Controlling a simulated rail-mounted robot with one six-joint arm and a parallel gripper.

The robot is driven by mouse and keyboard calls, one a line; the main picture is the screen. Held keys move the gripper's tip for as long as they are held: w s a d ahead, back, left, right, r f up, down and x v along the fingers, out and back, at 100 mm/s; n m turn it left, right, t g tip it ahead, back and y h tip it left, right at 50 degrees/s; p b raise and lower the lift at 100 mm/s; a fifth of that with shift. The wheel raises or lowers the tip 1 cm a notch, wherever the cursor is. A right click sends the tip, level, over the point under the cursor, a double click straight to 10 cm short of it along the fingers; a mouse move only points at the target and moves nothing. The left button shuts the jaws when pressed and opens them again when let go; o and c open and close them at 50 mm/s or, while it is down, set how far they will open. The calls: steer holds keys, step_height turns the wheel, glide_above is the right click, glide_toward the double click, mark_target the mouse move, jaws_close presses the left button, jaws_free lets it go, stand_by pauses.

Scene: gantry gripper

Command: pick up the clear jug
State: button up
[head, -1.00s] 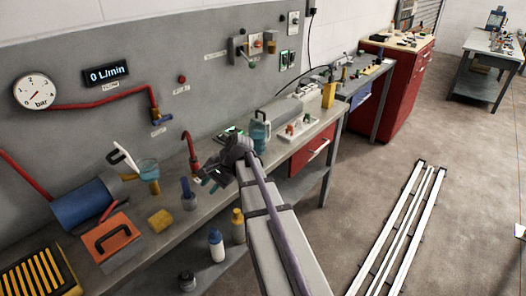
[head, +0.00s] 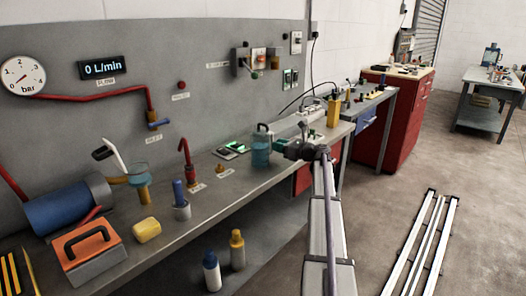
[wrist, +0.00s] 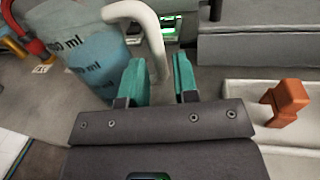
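The clear jug (head: 261,152) stands upright on the grey bench, with bluish contents. In the wrist view the jug (wrist: 88,52) fills the upper left, with "ml" marks on its side. Its pale handle (wrist: 152,30) points towards my gripper. My gripper (wrist: 158,80) is open, with two teal fingers apart. The lower end of the handle shows in the gap between the fingers; I cannot tell whether it is within their reach. In the head view my gripper (head: 280,146) is just right of the jug, on its handle side.
A white block with an orange fitting (wrist: 287,102) lies right of my gripper. A lit green device (head: 232,149) is on the bench left of the jug, and a red hooked pipe (head: 186,150) stands farther left. A yellow block (head: 334,112) stands beyond, to the right.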

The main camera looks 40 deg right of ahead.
steer(key=x, duration=0.5)
steer(key=shift+w+a, duration=0.1)
steer(key=shift+w, duration=0.05)
jaws_close()
